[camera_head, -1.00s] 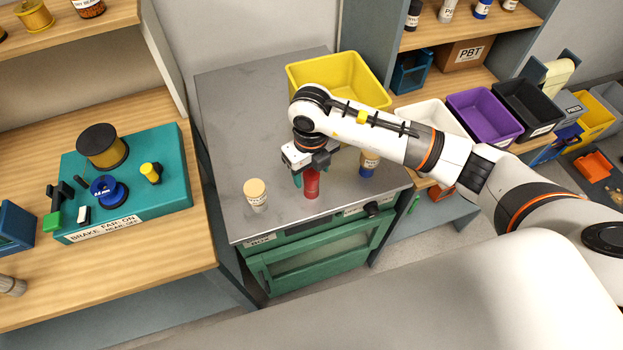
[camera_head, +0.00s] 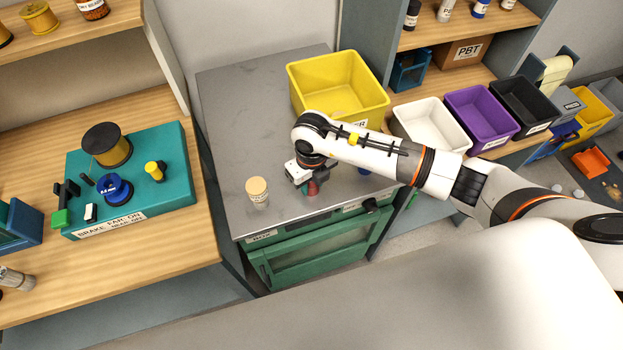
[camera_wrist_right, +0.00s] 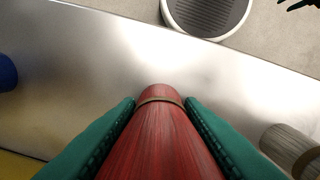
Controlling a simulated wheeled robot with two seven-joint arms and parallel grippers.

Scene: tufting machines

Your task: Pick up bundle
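The red bundle (camera_head: 312,189) stands upright near the front edge of the grey metal bench top, mostly hidden under my right gripper (camera_head: 307,183). In the right wrist view the bundle (camera_wrist_right: 160,140) has a thin tan band near its far end. The green fingers of my right gripper (camera_wrist_right: 160,112) lie along both its sides, with no clear gap showing, so the gripper looks shut on it. The bundle appears to be still resting on the bench. My left gripper is not in view.
A pale-topped bundle (camera_head: 257,192) stands left of my gripper. A blue bundle (camera_head: 364,171) is partly hidden behind my right arm. A yellow bin (camera_head: 338,85) stands at the back of the bench (camera_head: 240,110). The bench top's left side is clear.

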